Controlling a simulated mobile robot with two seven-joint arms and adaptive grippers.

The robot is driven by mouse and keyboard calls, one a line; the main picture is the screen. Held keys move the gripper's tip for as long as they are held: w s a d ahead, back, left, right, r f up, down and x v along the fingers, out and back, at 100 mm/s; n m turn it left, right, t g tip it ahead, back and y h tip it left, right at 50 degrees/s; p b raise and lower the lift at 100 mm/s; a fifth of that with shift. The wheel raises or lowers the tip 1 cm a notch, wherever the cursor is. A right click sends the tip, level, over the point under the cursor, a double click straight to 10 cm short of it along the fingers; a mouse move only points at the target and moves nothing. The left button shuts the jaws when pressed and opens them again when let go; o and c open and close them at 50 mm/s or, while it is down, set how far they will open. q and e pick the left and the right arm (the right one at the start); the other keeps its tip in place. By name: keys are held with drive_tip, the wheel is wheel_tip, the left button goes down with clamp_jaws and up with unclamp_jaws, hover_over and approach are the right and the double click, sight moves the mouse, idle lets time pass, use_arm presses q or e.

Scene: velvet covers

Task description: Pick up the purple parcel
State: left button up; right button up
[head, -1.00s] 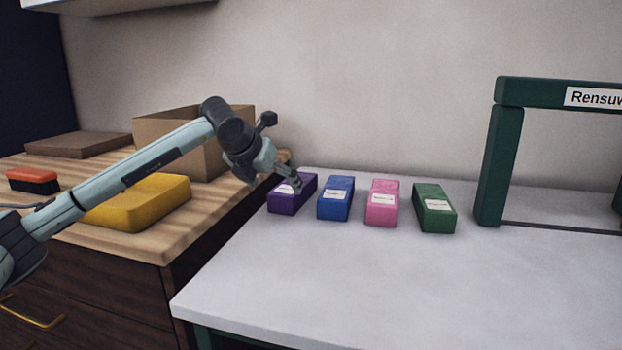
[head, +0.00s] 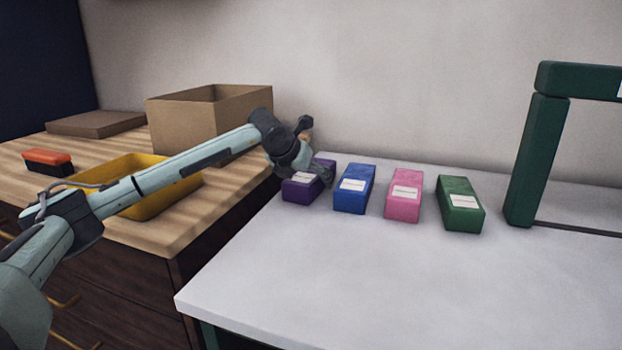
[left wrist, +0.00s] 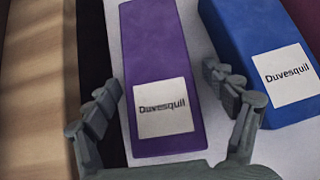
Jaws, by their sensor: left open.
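The purple parcel (head: 301,191) lies on the white table at the left end of a row of parcels. In the left wrist view the purple parcel (left wrist: 157,62) has a white label reading "Duvesquil". My left gripper (head: 323,177) is over the parcel and hides part of it in the head view. In the left wrist view my left gripper (left wrist: 172,100) is open, with one finger on each side of the parcel and gaps between. The right finger is close to the blue parcel (left wrist: 262,55). My right gripper is not in view.
The blue parcel (head: 354,190) is close to the right, then a pink parcel (head: 404,197) and a green parcel (head: 459,205). A wooden counter with a cardboard box (head: 180,127) and yellow tray (head: 150,207) is left. A green frame (head: 533,160) stands right. The table's front is clear.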

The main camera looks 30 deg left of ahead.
use_arm(q)
drive_tip(key=c, duration=1.4)
drive_tip(key=shift+r, duration=0.1)
drive_tip(key=shift+c, duration=0.7)
drive_tip(key=shift+r, duration=0.1)
